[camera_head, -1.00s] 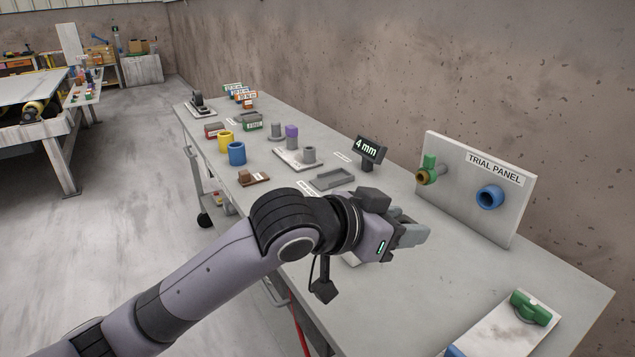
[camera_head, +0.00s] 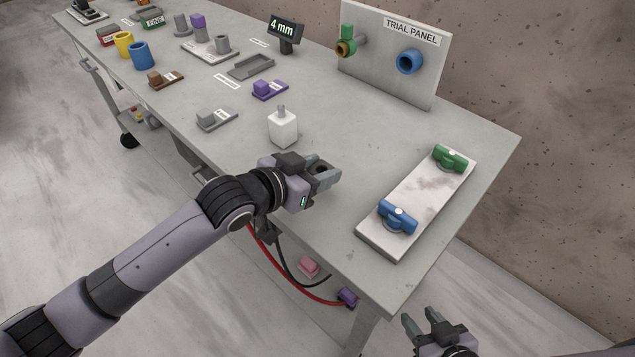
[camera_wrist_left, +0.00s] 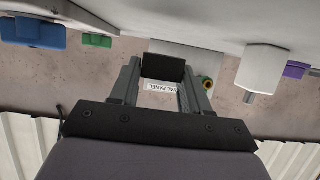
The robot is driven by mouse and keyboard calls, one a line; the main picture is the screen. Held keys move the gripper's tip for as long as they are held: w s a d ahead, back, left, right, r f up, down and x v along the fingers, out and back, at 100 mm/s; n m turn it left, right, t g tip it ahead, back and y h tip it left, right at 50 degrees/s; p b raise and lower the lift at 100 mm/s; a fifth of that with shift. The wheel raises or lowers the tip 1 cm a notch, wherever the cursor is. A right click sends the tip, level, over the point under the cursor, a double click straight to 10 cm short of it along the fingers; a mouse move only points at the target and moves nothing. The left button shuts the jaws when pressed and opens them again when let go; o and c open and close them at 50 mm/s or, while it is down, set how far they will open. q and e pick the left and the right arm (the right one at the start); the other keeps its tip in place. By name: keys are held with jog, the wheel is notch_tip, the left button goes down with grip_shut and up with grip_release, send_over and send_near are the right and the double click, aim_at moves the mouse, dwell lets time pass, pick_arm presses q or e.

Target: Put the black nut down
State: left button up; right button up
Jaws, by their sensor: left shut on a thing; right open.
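My left gripper (camera_head: 325,177) is shut on the black nut (camera_head: 320,169) and holds it above the near edge of the grey table. In the left wrist view the black nut (camera_wrist_left: 163,67) shows as a dark block between the two fingertips of the left gripper (camera_wrist_left: 155,82). In the head view the fingers hide part of the nut. My right gripper (camera_head: 425,322) is low at the bottom, beyond the table's front corner, open and empty.
A white bottle (camera_head: 283,129) stands just behind my left gripper. A pale slab (camera_head: 415,205) with blue and green valve handles lies to its right. The trial panel (camera_head: 390,70) stands behind. Bare grey tabletop (camera_head: 345,140) lies between them.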

pick_arm(q)
jog(key=shift+f, duration=1.9)
jog(key=shift+f, duration=0.2)
jog(key=o, duration=1.1)
jog(key=shift+s+a+r, duration=0.1)
jog(key=shift+r, duration=0.15)
jog(key=v, duration=1.1)
jog(key=shift+s+a+r, duration=0.2)
jog(key=shift+s, duration=0.05)
jog(key=shift+f, duration=0.1)
